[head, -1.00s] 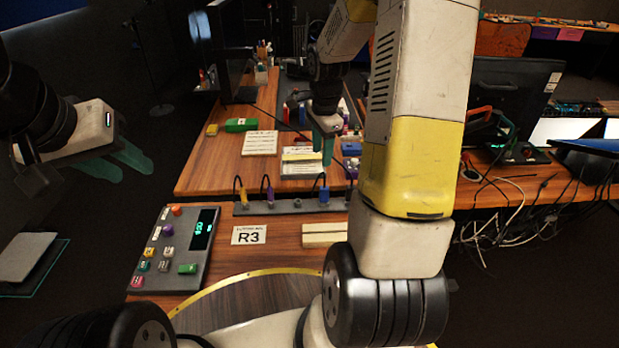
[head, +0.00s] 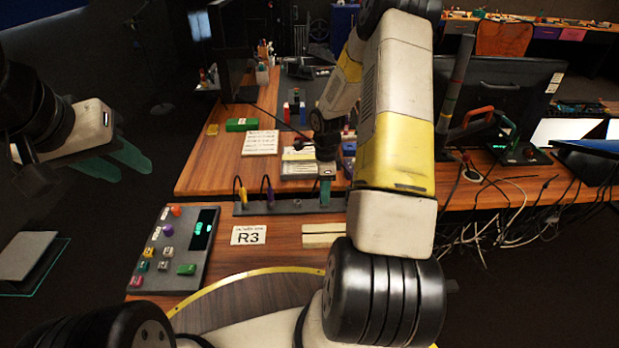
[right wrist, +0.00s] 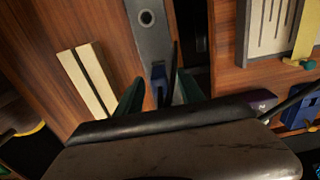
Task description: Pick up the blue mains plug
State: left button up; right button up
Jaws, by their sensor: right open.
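The blue mains plug (right wrist: 158,73) stands in the grey socket strip in the right wrist view, between the two green fingers of my right gripper (right wrist: 158,92). The fingers are open, with a visible gap on each side of the plug. In the head view my right gripper (head: 325,189) is over the strip and largely hides the plug. My left gripper (head: 132,172) is at the far left, away from the table, its two green fingers apart and empty.
The socket strip (head: 290,207) also holds a yellow plug (head: 243,197) and a purple plug (head: 270,197), both with black cables. A button panel (head: 172,250), an R3 card (head: 249,235) and a pale grooved block (head: 323,234) lie in front. Papers (head: 260,143) lie behind.

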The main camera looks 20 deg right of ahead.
jog(key=shift+f, duration=0.1)
jog(key=shift+c, duration=0.4)
grip_shut()
